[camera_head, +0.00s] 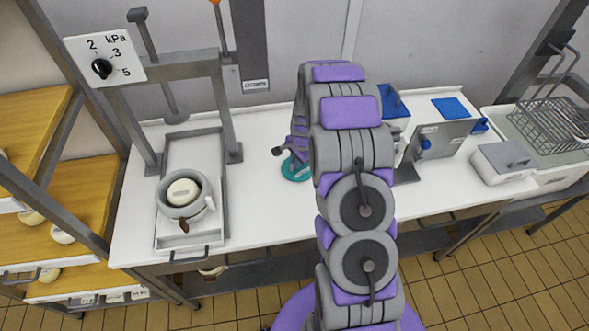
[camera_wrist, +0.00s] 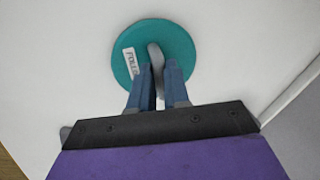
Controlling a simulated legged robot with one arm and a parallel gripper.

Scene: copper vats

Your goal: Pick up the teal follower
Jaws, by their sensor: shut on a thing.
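The teal follower (camera_wrist: 178,40) is a round disc with a grey handle standing up from its top and a white label reading "FOLLO", partly hidden. In the wrist view my gripper (camera_wrist: 160,75) is shut on the grey handle, one blue finger on each side. In the head view the follower (camera_head: 296,171) shows on the white worktop, partly hidden by my arm and gripper (camera_head: 297,152). I cannot tell whether the disc touches the worktop or is slightly above it.
A press frame (camera_head: 192,55) stands left over a grey tray (camera_head: 195,150) holding a grey pot (camera_head: 186,208) with a cream lid-like piece inside. A wire basket (camera_head: 550,125) is far right. Worktop between tray and follower is clear.

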